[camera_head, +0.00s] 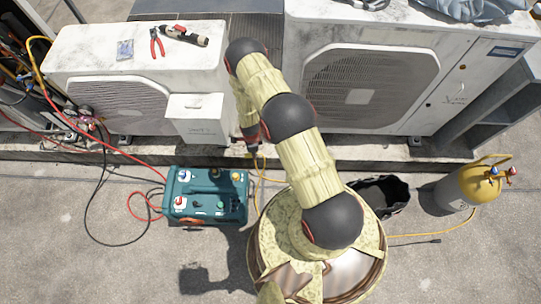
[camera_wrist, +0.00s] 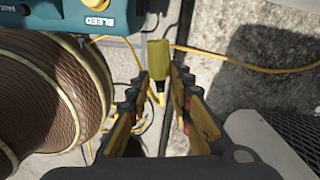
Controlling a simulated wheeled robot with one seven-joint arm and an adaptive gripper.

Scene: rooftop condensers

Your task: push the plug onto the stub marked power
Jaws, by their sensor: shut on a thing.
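A yellow-olive plug (camera_wrist: 158,54) is between the fingertips of my gripper (camera_wrist: 160,74) in the wrist view, and my gripper is shut on it. A dark tip shows at the plug's near end. The teal unit (camera_wrist: 75,18) shows at the upper left of the wrist view with the words BLEED and part of FAUL. The stub marked power cannot be picked out. In the head view the teal unit (camera_head: 207,212) stands on the ground with several coloured fittings on top. My gripper (camera_head: 252,147) is above and right of it there, small and partly hidden by my arm.
Two white condensers (camera_head: 75,50) (camera_head: 460,95) stand behind on a kerb. A dark open bag (camera_head: 385,193) and a yellow gas cylinder (camera_head: 470,188) are to the right. Red, black and yellow hoses lie left of the unit, and a yellow cable (camera_wrist: 245,66) runs across the ground.

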